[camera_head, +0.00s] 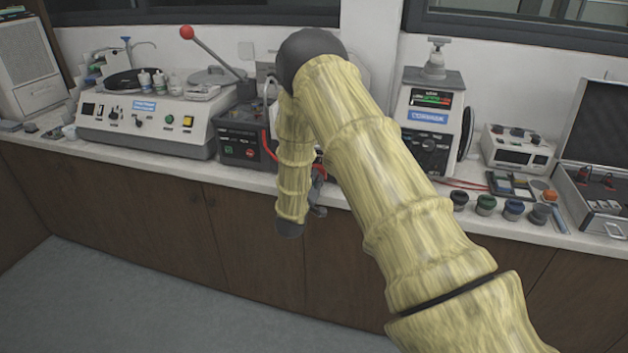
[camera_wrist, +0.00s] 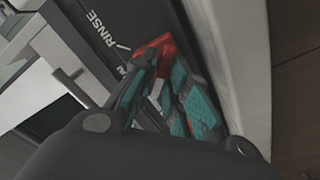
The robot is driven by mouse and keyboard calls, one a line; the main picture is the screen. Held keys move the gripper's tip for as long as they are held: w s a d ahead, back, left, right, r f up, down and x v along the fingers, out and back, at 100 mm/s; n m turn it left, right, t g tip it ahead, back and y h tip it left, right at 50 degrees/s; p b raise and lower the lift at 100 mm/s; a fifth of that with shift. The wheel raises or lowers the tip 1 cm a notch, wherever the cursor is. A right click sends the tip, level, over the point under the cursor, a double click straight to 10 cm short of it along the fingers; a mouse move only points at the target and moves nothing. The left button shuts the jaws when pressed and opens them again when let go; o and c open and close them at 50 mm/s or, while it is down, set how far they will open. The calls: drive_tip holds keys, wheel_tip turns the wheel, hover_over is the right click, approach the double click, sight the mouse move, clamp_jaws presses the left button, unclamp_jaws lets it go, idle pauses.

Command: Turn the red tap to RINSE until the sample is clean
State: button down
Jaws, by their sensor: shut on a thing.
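In the wrist view the red tap (camera_wrist: 153,47) sits between the teal-padded fingers of my gripper (camera_wrist: 160,88), which is shut on it. The fingers cover much of the tap, so its exact angle is hard to tell. The white word RINSE (camera_wrist: 101,30) and a short white mark are printed on the dark panel just left of the tap. A second label beside the left finger is mostly covered. In the head view my arm hides the tap and most of my gripper. I cannot make out the sample in either view.
In the head view a polishing machine (camera_head: 148,125) stands on the left of the counter, beside a dark box (camera_head: 240,150) with a red button. A white tower device (camera_head: 432,110), several small jars and an open case (camera_head: 600,190) stand right. The floor in front is clear.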

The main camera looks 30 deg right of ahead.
drive_tip(key=shift+f+m+b, duration=0.1)
drive_tip(key=shift+m+b, duration=0.2)
drive_tip(key=shift+b, duration=0.05)
drive_tip(key=m+b, duration=0.3)
drive_tip(key=shift+m, duration=0.4)
drive_tip(key=m+b, duration=0.3)
drive_tip(key=m, duration=0.1)
drive_tip(key=shift+s+d+m, duration=0.1)
drive_tip(key=shift+s+m, duration=0.05)
drive_tip(key=shift+m, duration=0.15)
drive_tip(key=m+b, duration=0.4)
drive_tip(key=shift+s+d+f+m, duration=0.1)
drive_tip(key=shift+m, duration=0.2)
drive_tip(key=shift+m+b, duration=1.55)
drive_tip(key=shift+m, duration=0.45)
drive_tip(key=c, duration=1.5)
unclamp_jaws()
drive_tip(key=shift+s, duration=0.1)
